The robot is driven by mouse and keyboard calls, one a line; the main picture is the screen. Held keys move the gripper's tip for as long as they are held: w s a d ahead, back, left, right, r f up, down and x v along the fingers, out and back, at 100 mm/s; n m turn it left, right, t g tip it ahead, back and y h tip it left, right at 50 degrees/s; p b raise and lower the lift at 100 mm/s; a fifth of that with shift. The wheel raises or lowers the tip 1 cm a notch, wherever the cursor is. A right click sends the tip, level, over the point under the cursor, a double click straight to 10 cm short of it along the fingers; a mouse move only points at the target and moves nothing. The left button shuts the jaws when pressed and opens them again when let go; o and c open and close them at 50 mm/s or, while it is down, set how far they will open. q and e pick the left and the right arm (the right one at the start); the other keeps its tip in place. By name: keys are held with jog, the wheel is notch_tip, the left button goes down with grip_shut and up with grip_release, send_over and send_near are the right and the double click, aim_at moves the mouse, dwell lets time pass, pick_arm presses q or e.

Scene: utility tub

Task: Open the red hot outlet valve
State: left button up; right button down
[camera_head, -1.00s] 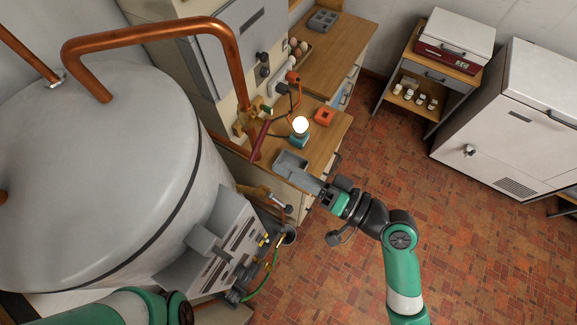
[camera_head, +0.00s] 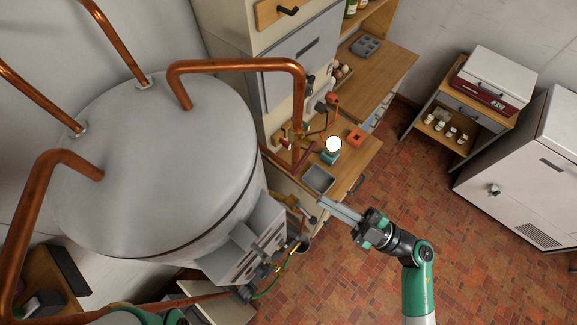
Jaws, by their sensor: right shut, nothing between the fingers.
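A dark red lever handle (camera_head: 304,160), which looks like the red hot outlet valve, slants beside the copper outlet pipe (camera_head: 299,105) at the right of the big grey tank (camera_head: 160,150). Its valve body is partly hidden by the pipe. My right gripper (camera_head: 323,202) is shut and empty. Its long grey fingers point left, just below the grey tray in the picture and apart from the red handle. My left arm shows only as a green link at the bottom left; its gripper is out of view.
A grey tray (camera_head: 318,179), a lamp with a lit bulb (camera_head: 333,144) and an orange block (camera_head: 355,136) stand on the wooden counter (camera_head: 350,168). A control box (camera_head: 245,257) with hoses juts from the tank's lower right.

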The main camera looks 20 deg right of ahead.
aim_at(304, 159)
jog(key=w+a+r+t+p, duration=0.1)
jog(key=w+a+r, duration=0.3)
jog(key=w, duration=0.3)
pick_arm(q)
jog(key=shift+d+r+b, duration=0.15)
jog(key=shift+r+b, duration=0.3)
jog(key=shift+b, duration=0.05)
pick_arm(e)
jog(key=shift+m+h, duration=0.3)
jog(key=shift+h, duration=0.1)
jog(key=f, duration=0.1)
jog(key=w+d+f, duration=0.1)
jog(key=f, duration=0.1)
jog(key=shift+w+d+f, duration=0.3)
jog(key=shift+d+f, duration=0.1)
pick_arm(q)
jog(key=shift+w, duration=0.1)
